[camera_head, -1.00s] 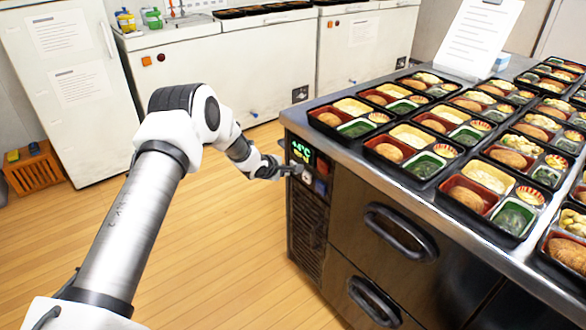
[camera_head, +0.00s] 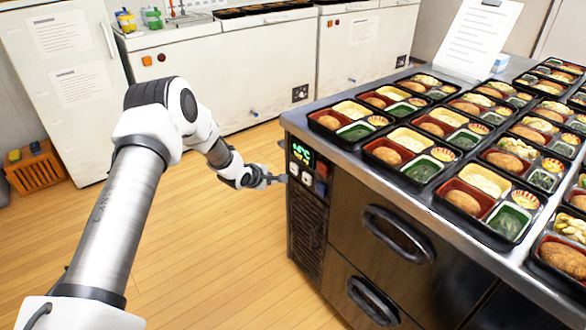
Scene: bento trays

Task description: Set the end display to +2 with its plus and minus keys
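The end display (camera_head: 301,153) is a small dark screen with green digits on the end face of the steel counter. The digits are too small to read with certainty, and a smaller yellowish line shows under them. Two pale keys sit below it, a left key (camera_head: 294,169) and a right key (camera_head: 307,179); their plus and minus marks cannot be made out. My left gripper (camera_head: 281,179) looks shut and empty, its fingers together and pointing at the panel. Its tips are just left of the keys and appear apart from them. My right gripper is out of view.
The counter (camera_head: 350,148) carries several filled bento trays and a white notice sheet (camera_head: 473,35). A red part (camera_head: 322,168) and a dark switch (camera_head: 320,187) sit right of the keys. A vent grille (camera_head: 306,232) lies below. The wooden floor (camera_head: 215,250) is clear.

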